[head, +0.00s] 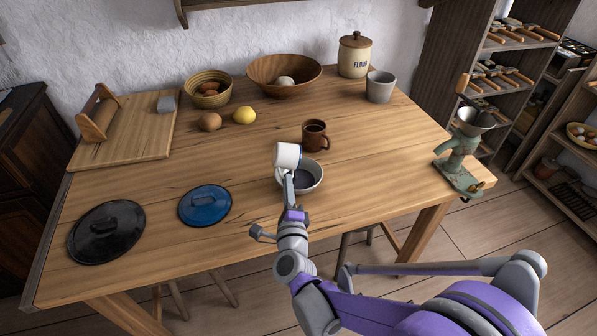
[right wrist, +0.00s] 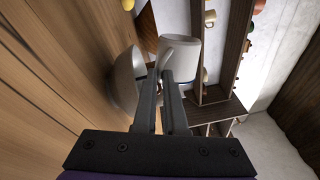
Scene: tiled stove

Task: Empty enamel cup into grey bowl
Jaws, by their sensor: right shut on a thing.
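The white enamel cup (head: 287,154) is held in my right gripper (head: 287,174) above the left part of the grey bowl (head: 314,180). In the head view the cup looks tilted. The right wrist view shows the cup (right wrist: 183,58) at the fingertips of the shut right gripper (right wrist: 166,82), with the bowl (right wrist: 126,80) close beside it. The bowl stands on the wooden table (head: 250,245) near its front edge, and the cup and gripper cover part of it. What is inside the cup is hidden. My left gripper is not in view.
A brown mug (head: 315,136) stands just behind the bowl. A blue lid (head: 205,205) and a black lid (head: 106,232) lie to the left. A grinder (head: 461,160) is at the right edge. A lemon (head: 244,115), wooden bowl (head: 284,72) and grey cup (head: 379,87) stand farther back.

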